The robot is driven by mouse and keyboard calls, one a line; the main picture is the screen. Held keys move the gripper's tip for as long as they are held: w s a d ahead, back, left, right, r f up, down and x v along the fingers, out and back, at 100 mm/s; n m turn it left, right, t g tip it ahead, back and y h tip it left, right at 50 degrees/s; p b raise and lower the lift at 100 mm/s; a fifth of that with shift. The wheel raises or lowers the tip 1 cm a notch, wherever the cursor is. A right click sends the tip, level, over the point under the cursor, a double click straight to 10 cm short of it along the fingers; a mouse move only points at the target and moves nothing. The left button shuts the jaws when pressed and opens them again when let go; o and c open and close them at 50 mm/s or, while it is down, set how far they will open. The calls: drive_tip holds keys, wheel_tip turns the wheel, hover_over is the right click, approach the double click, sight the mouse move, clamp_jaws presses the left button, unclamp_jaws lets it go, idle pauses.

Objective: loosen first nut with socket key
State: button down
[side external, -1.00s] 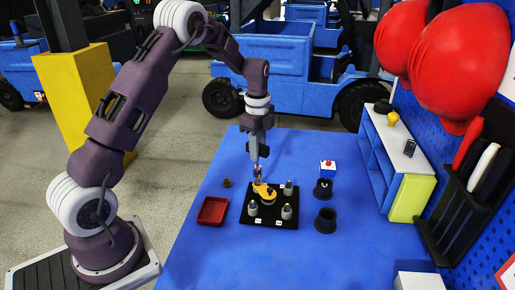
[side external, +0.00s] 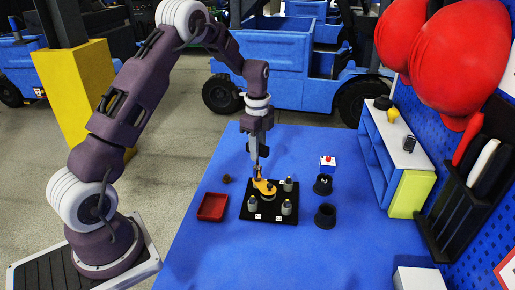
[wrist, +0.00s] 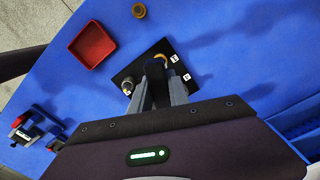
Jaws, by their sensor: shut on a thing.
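A black square plate (side external: 280,214) lies on the blue table and carries several grey upright posts with nuts. A yellow-orange part (side external: 264,187) sits over the plate's back left area, directly below my gripper (side external: 258,172). My gripper points down and is shut on the socket key, which is mostly hidden by the fingers. In the wrist view a dark piece (wrist: 155,70) shows between the fingers, with a curved orange part (wrist: 162,58) just beyond. Whether the key's socket is seated on the first nut cannot be told.
A red tray (side external: 212,207) is left of the plate, with a small brown round part (side external: 227,179) behind it. Two black cups (side external: 325,217) (side external: 322,185) and a white block with a red button (side external: 327,161) stand to the right. A shelf (side external: 385,150) edges the table.

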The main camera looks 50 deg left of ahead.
drive_tip(key=shift+f, duration=0.8)
idle(0.4)
drive_tip(key=n, duration=0.6)
drive_tip(key=shift+n, duration=0.6)
drive_tip(key=n, duration=0.5)
drive_tip(key=shift+n, duration=0.4)
drive_tip(key=shift+r, duration=2.05)
